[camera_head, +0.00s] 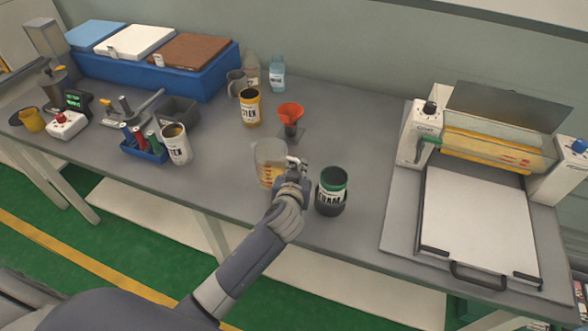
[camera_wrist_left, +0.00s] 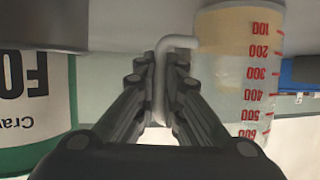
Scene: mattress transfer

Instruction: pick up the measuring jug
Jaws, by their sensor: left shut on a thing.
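In the left wrist view the jug (camera_wrist_left: 240,75) shows upside down at the right, with red numerals. My left gripper (camera_head: 296,166) is at the right side of the jug. In the left wrist view its fingers (camera_wrist_left: 162,85) are closed around the jug's pale handle (camera_wrist_left: 160,80). I cannot tell whether the jug's base touches the bench. My right gripper is not in view.
A dark can with a green band (camera_head: 332,191) stands close to the right of my left gripper. A sealing machine (camera_head: 480,215) fills the right.

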